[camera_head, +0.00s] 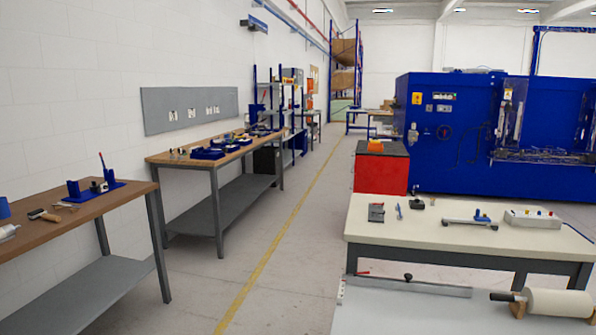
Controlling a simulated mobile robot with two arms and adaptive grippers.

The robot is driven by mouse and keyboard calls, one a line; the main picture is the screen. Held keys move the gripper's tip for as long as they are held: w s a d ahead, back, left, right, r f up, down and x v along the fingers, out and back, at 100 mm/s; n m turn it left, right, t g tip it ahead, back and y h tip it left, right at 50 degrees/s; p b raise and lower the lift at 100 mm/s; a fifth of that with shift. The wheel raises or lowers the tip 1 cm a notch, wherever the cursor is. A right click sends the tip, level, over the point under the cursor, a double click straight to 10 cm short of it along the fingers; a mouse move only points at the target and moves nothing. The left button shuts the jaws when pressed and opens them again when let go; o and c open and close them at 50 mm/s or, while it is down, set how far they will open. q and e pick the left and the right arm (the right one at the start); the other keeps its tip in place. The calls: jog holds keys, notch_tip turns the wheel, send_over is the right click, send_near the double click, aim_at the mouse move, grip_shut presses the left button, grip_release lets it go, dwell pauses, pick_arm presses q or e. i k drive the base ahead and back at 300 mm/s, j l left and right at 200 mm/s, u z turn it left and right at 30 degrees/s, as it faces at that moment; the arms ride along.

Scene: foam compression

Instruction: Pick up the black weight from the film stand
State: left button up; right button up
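No gripper of mine shows in this view. I cannot single out the black weight or the film stand with certainty. A white roll (556,303) with a black handle lies on wooden supports (517,306) at the bottom right, partly cut off by the edge. A blue fixture (92,193) with a red lever and a small dark part stands on the left bench.
The wooden left bench (35,214) and a longer bench (172,158) line the white wall. A grey surface (400,312) fills the bottom right. A red cabinet (380,172) and a blue machine (452,130) stand behind. The floor aisle (305,215) with its yellow line is clear.

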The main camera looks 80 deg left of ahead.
aim_at(94, 187)
jog(key=u, duration=4)
jog(key=i+j, duration=0.15)
jog(key=i, duration=0.25)
jog(key=i+j, duration=0.1)
jog(key=i, duration=0.3)
jog(key=i+j, duration=0.15)
jog(key=i, duration=0.25)
jog(key=i+l+z, duration=0.1)
jog(key=i+z, duration=0.25)
jog(key=i, duration=0.15)
jog(key=i+z, duration=0.4)
jog(key=i+j+z, duration=0.35)
jog(key=i, duration=0.15)
jog(key=i+l, duration=0.1)
jog(key=i, duration=0.3)
jog(key=i+l+u, duration=0.15)
jog(key=i, duration=0.25)
jog(key=i+l, duration=0.1)
jog(key=i, duration=0.25)
